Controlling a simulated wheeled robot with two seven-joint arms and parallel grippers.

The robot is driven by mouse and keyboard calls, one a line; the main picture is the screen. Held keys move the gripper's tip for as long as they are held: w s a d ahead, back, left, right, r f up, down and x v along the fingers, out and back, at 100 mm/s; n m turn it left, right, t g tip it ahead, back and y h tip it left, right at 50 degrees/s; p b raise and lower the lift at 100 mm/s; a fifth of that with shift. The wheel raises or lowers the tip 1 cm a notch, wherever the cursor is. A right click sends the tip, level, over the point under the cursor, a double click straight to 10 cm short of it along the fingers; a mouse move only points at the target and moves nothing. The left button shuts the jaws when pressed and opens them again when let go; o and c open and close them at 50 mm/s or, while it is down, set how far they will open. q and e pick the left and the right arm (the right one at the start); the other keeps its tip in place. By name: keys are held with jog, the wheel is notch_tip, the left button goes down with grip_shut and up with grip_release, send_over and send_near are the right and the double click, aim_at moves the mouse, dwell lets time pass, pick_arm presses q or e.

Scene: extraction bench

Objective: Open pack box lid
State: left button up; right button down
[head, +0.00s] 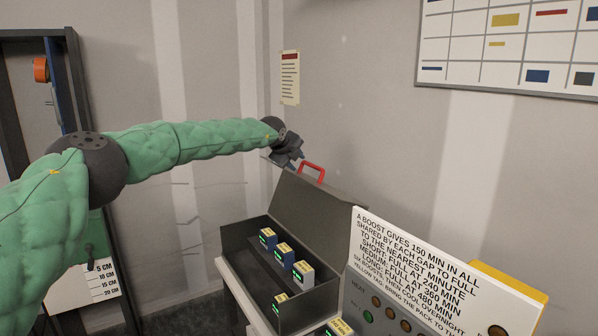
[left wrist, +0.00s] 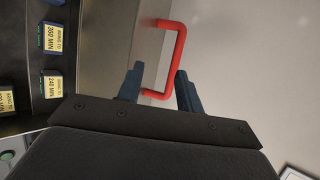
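The pack box (head: 254,234) stands on the bench with its dark grey lid (head: 316,219) raised and leaning back, so the inside shows. A red handle (head: 314,170) sits on the lid's upper edge; it also shows in the left wrist view (left wrist: 180,45). My left gripper (head: 296,161) is at the upper edge of the lid, just left of the handle. In the left wrist view its two dark fingers (left wrist: 160,92) are apart, with one end of the handle showing between them. I cannot tell whether they touch it. My right gripper is in neither view.
Several blue and grey packs with yellow labels (head: 284,254) stand in the box. A white text board (head: 415,262) stands at the right, close to the box. A dark-framed rack (head: 75,100) is at the left. The wall is close behind the lid.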

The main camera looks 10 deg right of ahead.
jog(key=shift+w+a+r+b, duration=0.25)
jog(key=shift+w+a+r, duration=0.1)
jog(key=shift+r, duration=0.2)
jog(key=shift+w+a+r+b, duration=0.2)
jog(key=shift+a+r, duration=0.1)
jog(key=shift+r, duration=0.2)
